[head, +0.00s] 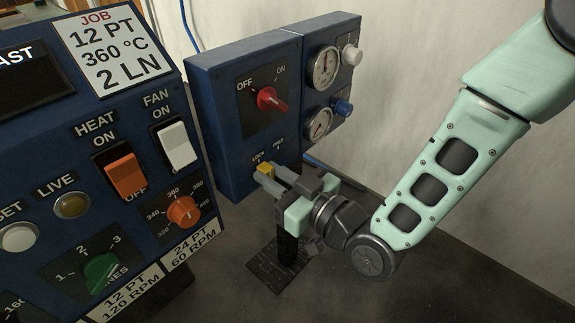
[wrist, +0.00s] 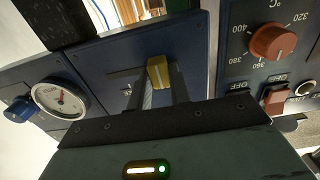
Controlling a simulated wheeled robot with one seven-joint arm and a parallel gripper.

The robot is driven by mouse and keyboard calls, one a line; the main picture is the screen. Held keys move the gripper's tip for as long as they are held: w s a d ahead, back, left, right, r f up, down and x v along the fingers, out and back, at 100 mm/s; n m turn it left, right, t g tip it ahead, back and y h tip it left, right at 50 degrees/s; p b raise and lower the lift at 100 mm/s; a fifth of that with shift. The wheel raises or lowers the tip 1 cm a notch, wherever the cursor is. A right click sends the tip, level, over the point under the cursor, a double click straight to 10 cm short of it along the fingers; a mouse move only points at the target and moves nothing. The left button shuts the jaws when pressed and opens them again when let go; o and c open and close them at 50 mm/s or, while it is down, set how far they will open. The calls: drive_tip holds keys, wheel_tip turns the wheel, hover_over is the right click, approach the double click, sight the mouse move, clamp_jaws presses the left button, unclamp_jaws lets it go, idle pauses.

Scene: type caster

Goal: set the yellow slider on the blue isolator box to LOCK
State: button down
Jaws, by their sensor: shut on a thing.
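The blue isolator box (head: 225,150) stands in the middle of the head view, with a red OFF/ON rotary switch (head: 268,98) on its front. The yellow slider (head: 264,169) is low on that front, beneath the left of two small labels. That label seems to read LOCK, but the print is too small to be sure. My gripper (head: 269,176) is shut on the slider. In the wrist view the yellow slider (wrist: 158,73) shows between my two fingers (wrist: 163,92). The fingers hide part of the slider and its slot.
A control panel (head: 95,185) with switches and dials stands close on the left. A gauge unit (head: 322,68) with a white and a blue knob (head: 342,107) adjoins the box on the right. A pale wall (head: 430,50) is behind; the floor at front right is clear.

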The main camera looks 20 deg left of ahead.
drive_tip(key=shift+s+a, duration=0.1)
drive_tip(key=shift+s, duration=0.2)
drive_tip(key=c, duration=1.3)
unclamp_jaws()
drive_tip(key=shift+w, duration=0.1)
drive_tip(key=shift+p+v, duration=4.95)
drive_tip(key=shift+v, duration=3.8)
drive_tip(key=shift+f, duration=0.1)
